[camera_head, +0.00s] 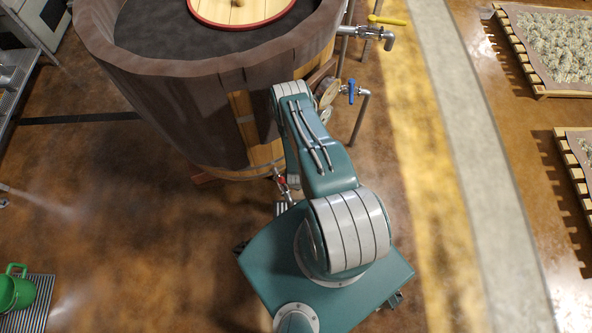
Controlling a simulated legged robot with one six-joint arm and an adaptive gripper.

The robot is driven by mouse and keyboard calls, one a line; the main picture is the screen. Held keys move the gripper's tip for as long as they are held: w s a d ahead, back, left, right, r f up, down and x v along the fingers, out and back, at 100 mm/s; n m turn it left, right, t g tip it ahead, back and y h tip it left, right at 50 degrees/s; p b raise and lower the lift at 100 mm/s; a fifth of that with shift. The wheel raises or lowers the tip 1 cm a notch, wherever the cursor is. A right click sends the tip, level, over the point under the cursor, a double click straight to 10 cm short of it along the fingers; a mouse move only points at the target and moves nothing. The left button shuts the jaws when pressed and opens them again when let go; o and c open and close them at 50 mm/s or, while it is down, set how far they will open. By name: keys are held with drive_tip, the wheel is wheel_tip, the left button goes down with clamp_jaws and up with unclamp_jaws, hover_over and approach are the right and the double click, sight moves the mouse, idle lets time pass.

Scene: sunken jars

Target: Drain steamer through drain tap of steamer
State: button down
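The steamer (180,105) is a large wooden vat with a brown wrap around its upper wall, at the top left and centre. A small metal tap with a red handle (280,182) sits low on its near side, close to the floor. It appears to be the drain tap, and its handle position is too small to tell. My arm reaches forward to the vat and bends down in front of it. My gripper cannot be made out; the arm links hide that area. Whether liquid is flowing from the tap cannot be seen.
A blue-handled valve (351,89), a round gauge (327,91) and a yellow-handled valve (386,22) stand on pipes at the vat's right. A round wooden lid (240,8) lies on top. A green jug (14,290) stands at lower left. Floor on the left is mostly clear.

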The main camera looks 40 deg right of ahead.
drive_tip(key=shift+w+d+n+t+y, duration=0.2)
drive_tip(key=shift+w+d+n, duration=0.45)
drive_tip(key=shift+n, duration=0.8)
drive_tip(key=shift+w+d+n+t+y, duration=0.1)
drive_tip(key=shift+w+d+n+y, duration=0.2)
drive_tip(key=shift+w+n, duration=0.85)
drive_tip(key=shift+w+d+n+t+y, duration=0.15)
drive_tip(key=shift+w+d+n, duration=0.35)
drive_tip(key=shift+n, duration=1.2)
drive_tip(key=c, duration=0.5)
unclamp_jaws()
drive_tip(key=shift+r, duration=0.1)
drive_tip(key=v, duration=1.1)
drive_tip(key=shift+r, duration=0.3)
drive_tip(key=shift+s+d, duration=0.1)
